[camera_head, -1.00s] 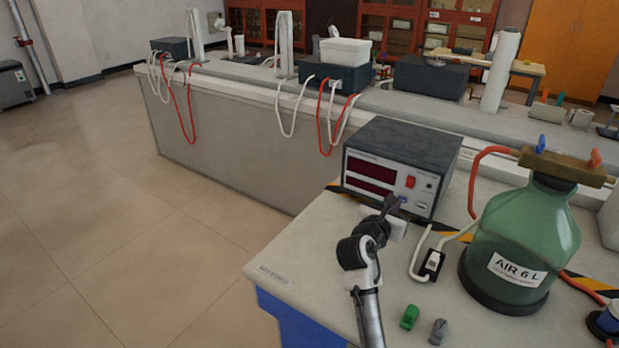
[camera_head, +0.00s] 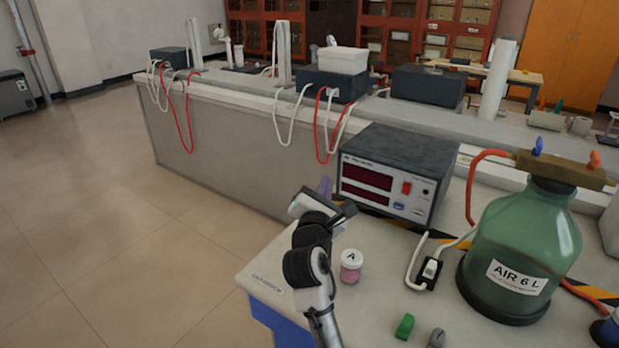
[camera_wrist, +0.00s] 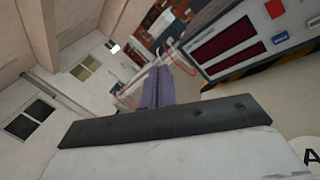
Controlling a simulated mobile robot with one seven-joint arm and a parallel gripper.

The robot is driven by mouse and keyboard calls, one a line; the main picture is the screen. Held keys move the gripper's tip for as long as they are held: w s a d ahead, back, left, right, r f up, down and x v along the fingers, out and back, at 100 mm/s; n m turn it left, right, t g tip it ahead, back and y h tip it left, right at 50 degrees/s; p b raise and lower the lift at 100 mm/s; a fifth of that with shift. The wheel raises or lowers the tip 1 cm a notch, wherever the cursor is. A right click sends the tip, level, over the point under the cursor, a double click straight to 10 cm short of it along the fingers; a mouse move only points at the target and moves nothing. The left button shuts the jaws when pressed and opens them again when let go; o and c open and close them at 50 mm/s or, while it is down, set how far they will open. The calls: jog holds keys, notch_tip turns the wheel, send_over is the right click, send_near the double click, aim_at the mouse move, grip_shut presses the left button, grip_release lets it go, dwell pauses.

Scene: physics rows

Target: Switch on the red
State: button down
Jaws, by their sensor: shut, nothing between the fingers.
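The red switch (camera_head: 406,187) is on the front panel of a dark grey meter box (camera_head: 385,187), right of its two dark red displays. The switch also shows in the wrist view (camera_wrist: 274,8) at the top right. I cannot tell its on or off position. My gripper (camera_head: 325,186) is left of the meter, apart from the switch. Its purple fingers, seen in the wrist view (camera_wrist: 158,88), are closed together with nothing between them.
A blue button (camera_head: 398,205) sits below the red switch. A small pink jar marked A (camera_head: 351,266) stands beside my arm. Floor is open at left.

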jog(key=s+a+r+t+y, duration=0.1)
jog(key=a+r+y, duration=0.2)
jog(key=a, duration=0.2)
jog(key=shift+m, duration=0.4)
